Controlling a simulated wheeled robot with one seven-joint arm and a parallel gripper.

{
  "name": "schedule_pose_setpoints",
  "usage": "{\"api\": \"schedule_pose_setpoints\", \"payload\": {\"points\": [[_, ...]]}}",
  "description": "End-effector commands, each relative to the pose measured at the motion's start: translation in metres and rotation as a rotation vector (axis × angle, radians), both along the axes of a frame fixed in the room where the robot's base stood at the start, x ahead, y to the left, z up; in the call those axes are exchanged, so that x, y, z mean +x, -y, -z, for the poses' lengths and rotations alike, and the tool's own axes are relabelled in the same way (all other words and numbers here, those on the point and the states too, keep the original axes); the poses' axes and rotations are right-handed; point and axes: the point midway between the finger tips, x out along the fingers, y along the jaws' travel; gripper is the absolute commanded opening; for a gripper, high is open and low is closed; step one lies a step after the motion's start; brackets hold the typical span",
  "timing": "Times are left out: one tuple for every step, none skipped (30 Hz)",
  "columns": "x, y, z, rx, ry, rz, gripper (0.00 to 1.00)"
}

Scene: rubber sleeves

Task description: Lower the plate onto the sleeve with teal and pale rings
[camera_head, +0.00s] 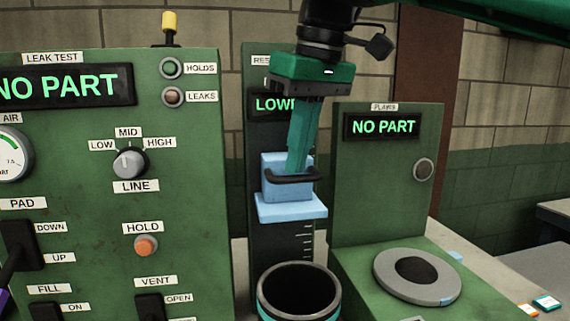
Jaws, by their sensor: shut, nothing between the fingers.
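The light blue plate (290,208) is the flat lower part of a blue carriage on a dark upright column. A black handle (283,179) sticks out from the front of the carriage. My gripper (296,171) points down with its teal fingers shut and nothing between them. Its tips are at the handle; I cannot tell whether they touch it. The sleeve (300,275) stands upright and open-topped below the plate, with a clear gap between them. A teal band and a pale band show below its black rim; its lower part is out of frame.
A green leak test panel (75,190) with a NO PART display, knobs and levers stands at left. The column's display (268,104) is partly hidden by my gripper.

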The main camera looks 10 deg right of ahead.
Motion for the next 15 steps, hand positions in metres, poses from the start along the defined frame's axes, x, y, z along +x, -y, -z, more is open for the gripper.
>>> {"api": "schedule_pose_setpoints", "payload": {"points": [[-0.001,-0.001,0.003,-0.002,-0.002,-0.002,0.00],[-0.001,-0.001,0.005,-0.001,-0.001,-0.002,0.00],[-0.001,-0.001,0.007,-0.001,-0.001,-0.002,0.00],[-0.001,-0.001,0.008,-0.001,0.000,-0.003,0.00],[-0.001,-0.001,0.009,-0.001,0.000,-0.003,0.00],[-0.001,0.000,0.011,-0.001,-0.001,-0.002,0.00],[-0.001,-0.001,0.013,-0.001,0.000,-0.003,0.00],[-0.001,0.000,0.015,-0.002,0.000,-0.002,0.00],[-0.001,0.000,0.016,-0.001,0.001,-0.002,0.00],[-0.001,0.000,0.018,-0.001,0.001,-0.002,0.00],[-0.001,-0.001,0.019,-0.001,0.000,-0.003,0.00],[-0.001,0.000,0.022,-0.001,-0.001,-0.002,0.00],[-0.001,-0.001,0.023,-0.001,0.000,-0.003,0.00],[-0.001,-0.001,0.025,-0.001,0.000,-0.003,0.00],[-0.001,-0.001,0.027,-0.001,0.000,-0.003,0.00]]}}
